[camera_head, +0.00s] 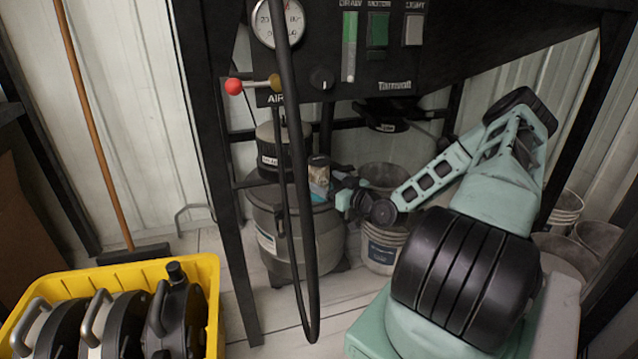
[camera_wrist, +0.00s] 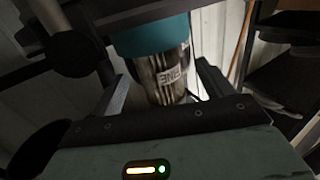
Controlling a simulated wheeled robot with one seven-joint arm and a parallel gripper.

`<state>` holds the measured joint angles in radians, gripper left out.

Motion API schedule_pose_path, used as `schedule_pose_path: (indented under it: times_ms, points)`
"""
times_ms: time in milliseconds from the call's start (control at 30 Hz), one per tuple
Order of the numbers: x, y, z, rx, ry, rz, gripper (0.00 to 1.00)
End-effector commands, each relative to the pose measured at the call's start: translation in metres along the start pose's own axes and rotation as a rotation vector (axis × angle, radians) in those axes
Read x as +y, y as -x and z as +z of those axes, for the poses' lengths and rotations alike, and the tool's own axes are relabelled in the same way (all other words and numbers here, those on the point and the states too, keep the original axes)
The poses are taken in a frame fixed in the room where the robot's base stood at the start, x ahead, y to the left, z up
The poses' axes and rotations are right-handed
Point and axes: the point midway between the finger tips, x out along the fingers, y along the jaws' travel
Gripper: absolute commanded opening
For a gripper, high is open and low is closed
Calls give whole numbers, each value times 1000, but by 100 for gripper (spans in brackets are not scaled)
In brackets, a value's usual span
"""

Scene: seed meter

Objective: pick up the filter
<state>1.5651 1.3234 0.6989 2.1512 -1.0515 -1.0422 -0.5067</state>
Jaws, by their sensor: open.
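A small upright canister, which looks like the filter (camera_head: 319,176), has a dark top and a blue and tan label in the head view. It is beside the black stack on the grey canister. In the wrist view a cylinder with a teal band, a metallic body and a printed label, apparently the same filter (camera_wrist: 168,72), shows between my fingers. My gripper (camera_head: 343,186) is open, close to its right side in the head view. In the wrist view my gripper (camera_wrist: 163,88) has a finger on each side of the cylinder. I cannot tell whether either finger touches it.
A black hose (camera_head: 311,328) loops down in front of the grey canister (camera_head: 312,240). A white bucket (camera_head: 380,253) stands below my arm. The black machine frame (camera_head: 233,240) rises at the left. A yellow crate (camera_head: 215,285) holds dark handled parts. Some floor is clear between.

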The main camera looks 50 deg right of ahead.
Motion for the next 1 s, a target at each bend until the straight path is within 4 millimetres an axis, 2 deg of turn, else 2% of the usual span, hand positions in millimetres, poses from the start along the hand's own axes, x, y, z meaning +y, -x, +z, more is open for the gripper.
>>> schedule_pose_path:
  times_ms: [233,533,833,867,1000]
  points:
    - [0,-18,2,1,1,0,79]
    - [2,-57,0,1,1,0,79]
    - [2,-62,-3,-1,0,0,79]
    - [2,-62,-3,-1,0,0,74]
    - [2,-62,-3,0,0,0,35]
